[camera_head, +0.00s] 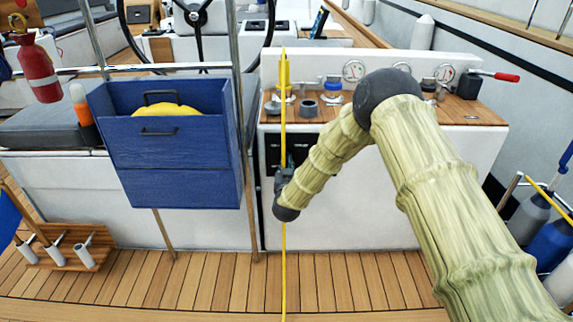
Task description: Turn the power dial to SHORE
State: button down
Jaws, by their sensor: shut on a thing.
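A black panel (301,142) is set in the front of the white console, left of its middle. My gripper (289,165) is at the panel's lower left part, reached by my arm from the right. The fingers are small and dark against the dark panel. The SHORE mark and the way the dial points cannot be read from here.
A blue open box (170,140) stands left of the console. Jars and cups (308,108) stand on the console top. The wooden deck (190,280) in front is mostly clear.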

jog(key=m, duration=0.3)
jog(key=shift+m, duration=0.4)
jog(key=m, duration=0.4)
jog(key=shift+m, duration=0.3)
jog(key=c, duration=1.5)
grip_release()
jog(key=s, duration=1.2)
